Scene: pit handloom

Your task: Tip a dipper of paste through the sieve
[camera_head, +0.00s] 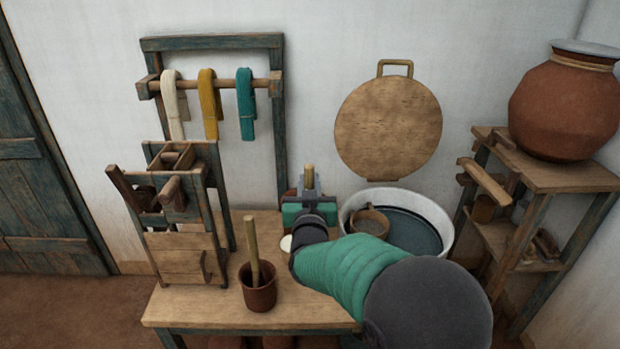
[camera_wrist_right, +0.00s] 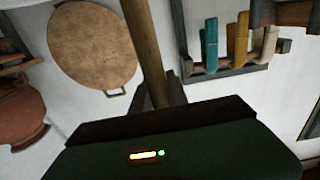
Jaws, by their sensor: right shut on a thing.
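My right gripper (camera_head: 308,192) is over the back of the table and is shut on an upright wooden handle (camera_head: 309,174), taken to be the dipper's. The handle (camera_wrist_right: 146,50) also rises between the fingers in the wrist view. The dipper's lower end is hidden behind my gripper, so I cannot tell whether it holds paste. A small round sieve with a wooden rim (camera_head: 357,211) sits at the left side of a white-rimmed basin (camera_head: 447,232), right of my gripper. The basin holds something dark and flat. My left gripper is not in view.
A brown pot (camera_head: 260,296) with an upright stick (camera_head: 251,250) stands on the wooden table (camera_head: 205,308). A wooden frame (camera_head: 185,260) stands at left, below hanging yarn hanks (camera_head: 208,95). A shelf (camera_head: 545,178) with a clay jar (camera_head: 565,110) is at right. A round board (camera_head: 388,127) hangs behind.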

